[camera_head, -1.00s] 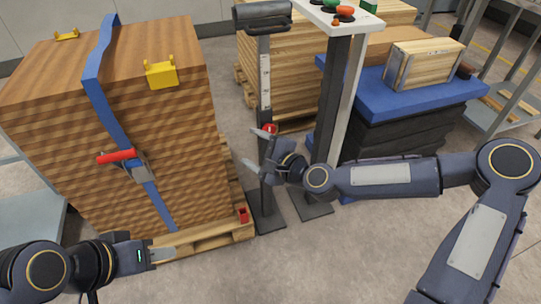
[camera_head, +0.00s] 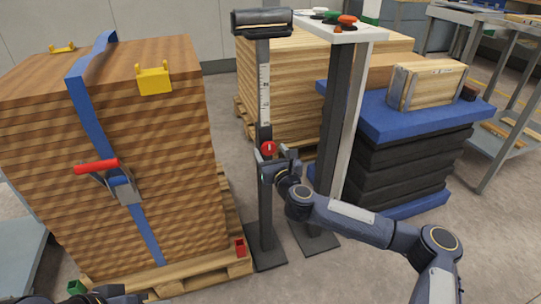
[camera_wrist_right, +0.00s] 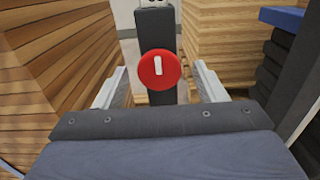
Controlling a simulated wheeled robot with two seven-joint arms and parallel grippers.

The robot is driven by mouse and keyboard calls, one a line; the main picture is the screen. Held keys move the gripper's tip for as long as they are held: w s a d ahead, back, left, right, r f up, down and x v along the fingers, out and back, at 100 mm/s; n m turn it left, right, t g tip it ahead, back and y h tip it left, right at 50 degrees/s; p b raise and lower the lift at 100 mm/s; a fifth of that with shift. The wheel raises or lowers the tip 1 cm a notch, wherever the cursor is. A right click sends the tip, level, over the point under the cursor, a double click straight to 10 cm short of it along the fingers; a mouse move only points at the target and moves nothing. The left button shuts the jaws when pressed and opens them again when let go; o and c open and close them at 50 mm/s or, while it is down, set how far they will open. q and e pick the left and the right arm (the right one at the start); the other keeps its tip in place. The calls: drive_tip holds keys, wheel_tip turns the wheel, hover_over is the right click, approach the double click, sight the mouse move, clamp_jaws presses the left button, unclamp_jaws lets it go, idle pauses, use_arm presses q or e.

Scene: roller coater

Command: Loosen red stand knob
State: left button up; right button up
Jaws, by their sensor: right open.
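The red stand knob (camera_head: 269,148) is a round disc with a white mark, on the dark upright stand (camera_head: 264,100) with a scale strip. In the right wrist view the knob (camera_wrist_right: 160,69) faces the camera, its white mark near vertical. My right gripper (camera_head: 274,154) is open just in front of and below the knob. In the right wrist view its two fingers (camera_wrist_right: 160,88) stand apart to the left and right of the knob, with gaps, and do not touch it. Part of my left arm shows at the bottom left edge; its fingers are not clear.
A strapped wood stack (camera_head: 180,130) with a red-handled tensioner (camera_head: 98,166) stands left on a pallet. Black stacked blocks with a blue top (camera_head: 410,115) are behind my right arm.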

drive_tip(key=shift+w+a, duration=0.15)
drive_tip(key=shift+w, duration=0.2)
drive_tip(key=c, duration=0.9)
drive_tip(key=shift+c, duration=0.2)
